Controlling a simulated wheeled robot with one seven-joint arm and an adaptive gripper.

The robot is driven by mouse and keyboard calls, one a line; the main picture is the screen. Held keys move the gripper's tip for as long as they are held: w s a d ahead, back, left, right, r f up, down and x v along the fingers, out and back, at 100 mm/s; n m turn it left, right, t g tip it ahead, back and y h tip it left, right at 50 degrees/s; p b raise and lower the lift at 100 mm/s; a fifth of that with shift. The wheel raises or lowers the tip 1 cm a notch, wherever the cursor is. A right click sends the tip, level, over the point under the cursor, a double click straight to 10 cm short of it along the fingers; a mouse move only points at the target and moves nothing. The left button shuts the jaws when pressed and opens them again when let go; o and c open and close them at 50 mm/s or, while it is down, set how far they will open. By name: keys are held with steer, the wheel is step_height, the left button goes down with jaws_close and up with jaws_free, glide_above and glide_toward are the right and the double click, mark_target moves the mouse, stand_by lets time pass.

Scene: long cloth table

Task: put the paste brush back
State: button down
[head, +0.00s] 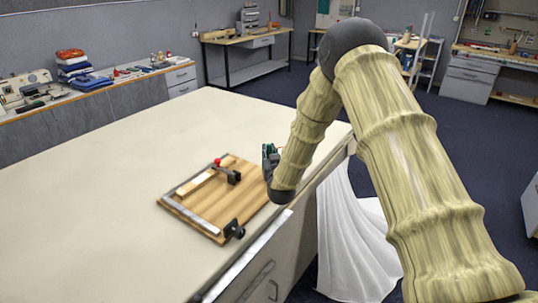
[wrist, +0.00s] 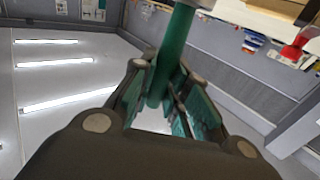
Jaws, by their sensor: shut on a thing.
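In the wrist view, my gripper (wrist: 165,105) has its green-padded fingers closed around a smooth green rod (wrist: 178,50). I take the rod for the handle of the paste brush; its far end runs out of the top of the picture, so no bristles show. In the head view, my gripper (head: 270,160) is low over the right edge of a wooden board (head: 240,197) on the long table (head: 110,190). The brush cannot be made out there. No holder for the brush can be identified.
The board carries a metal rail (head: 192,216), a wooden strip (head: 196,182), a red knob (head: 217,162) and dark clamps (head: 234,230). The table left of the board is clear. White cloth (head: 350,240) hangs at the right.

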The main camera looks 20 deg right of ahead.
steer(key=shift+s+f, duration=0.1)
steer(key=shift+f, duration=0.5)
steer(key=shift+f, duration=0.2)
steer(key=c, duration=1.4)
jaws_free()
steer(key=shift+r, duration=0.1)
steer(key=shift+r, duration=0.15)
steer(key=shift+s, duration=0.25)
steer(key=s+b, duration=0.1)
steer(key=s, duration=0.2)
steer(key=s+a+b, duration=0.1)
steer(key=s, duration=0.3)
steer(key=s+b, duration=0.1)
steer(key=s, duration=0.3)
steer(key=shift+s+a, duration=0.2)
